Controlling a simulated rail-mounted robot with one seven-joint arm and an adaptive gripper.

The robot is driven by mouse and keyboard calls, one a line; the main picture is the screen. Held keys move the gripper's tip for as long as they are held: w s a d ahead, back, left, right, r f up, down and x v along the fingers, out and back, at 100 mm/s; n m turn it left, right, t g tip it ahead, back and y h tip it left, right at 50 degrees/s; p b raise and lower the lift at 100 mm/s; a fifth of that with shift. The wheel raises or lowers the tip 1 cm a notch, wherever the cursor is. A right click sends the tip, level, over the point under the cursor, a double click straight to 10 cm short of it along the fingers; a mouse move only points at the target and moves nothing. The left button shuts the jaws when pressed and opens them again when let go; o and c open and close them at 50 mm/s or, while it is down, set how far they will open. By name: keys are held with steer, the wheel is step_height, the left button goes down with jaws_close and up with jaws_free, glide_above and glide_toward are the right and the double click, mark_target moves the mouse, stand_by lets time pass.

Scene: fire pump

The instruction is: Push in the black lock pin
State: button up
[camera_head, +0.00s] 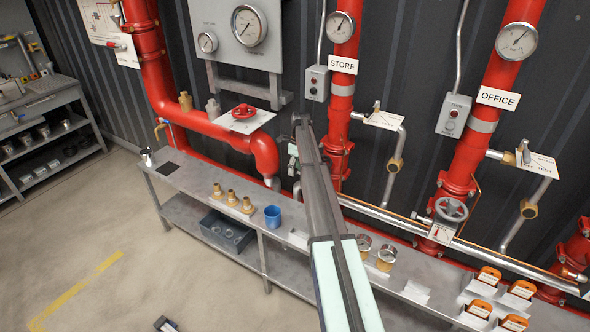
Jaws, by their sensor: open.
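My arm reaches up from the bottom middle of the picture, and my gripper (300,121) is at its far end, in front of the dark wall panel and just left of the STORE riser (341,100). The gripper looks small and dark here; its fingers are hard to make out, and I see nothing held in it. I cannot pick out a black lock pin with certainty. The area right behind my arm and gripper is hidden, including part of a small pale fitting (292,150) just below the gripper.
A long grey bench (185,183) runs below the red pipes. It bears brass fittings (232,200), a blue cup (272,216), gauges (386,257) and orange-topped items (489,276). A red handwheel (243,111) and the OFFICE riser (490,90) flank my arm. The floor at left is mostly clear.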

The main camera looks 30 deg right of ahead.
step_height(320, 180, up, 12)
steer(key=w+d, duration=0.1)
steer(key=d, duration=0.1)
stand_by(0.4)
steer(key=shift+a+f, duration=0.1)
steer(key=shift+f, duration=0.05)
steer(key=s+a+f+n, duration=0.8)
steer(key=s+a+f, duration=0.2)
steer(key=a, duration=0.3)
steer(key=s+a+f+n+h, duration=0.1)
steer(key=s+a+f+n, duration=0.3)
steer(key=s+a+n, duration=0.5)
steer(key=s+a+f+n+t, duration=0.1)
steer(key=s+a+f+n, duration=0.4)
steer(key=s, duration=0.9)
steer(key=s+a+f+n+h, duration=0.1)
steer(key=s+a+f+n, duration=0.2)
steer(key=s+a+n, duration=0.65)
steer(key=s+d+f+m+g+b, duration=0.1)
steer(key=s+f+g+b, duration=0.1)
steer(key=s+f, duration=0.9)
steer(key=s+f+m+g+b, duration=0.1)
steer(key=s+f+g, duration=0.3)
steer(key=s+f, duration=0.7)
steer(key=s+b, duration=0.1)
steer(key=s, duration=0.6)
steer(key=shift+s+d+g, duration=0.3)
steer(key=shift+s+d, duration=0.1)
steer(key=shift+f, duration=0.1)
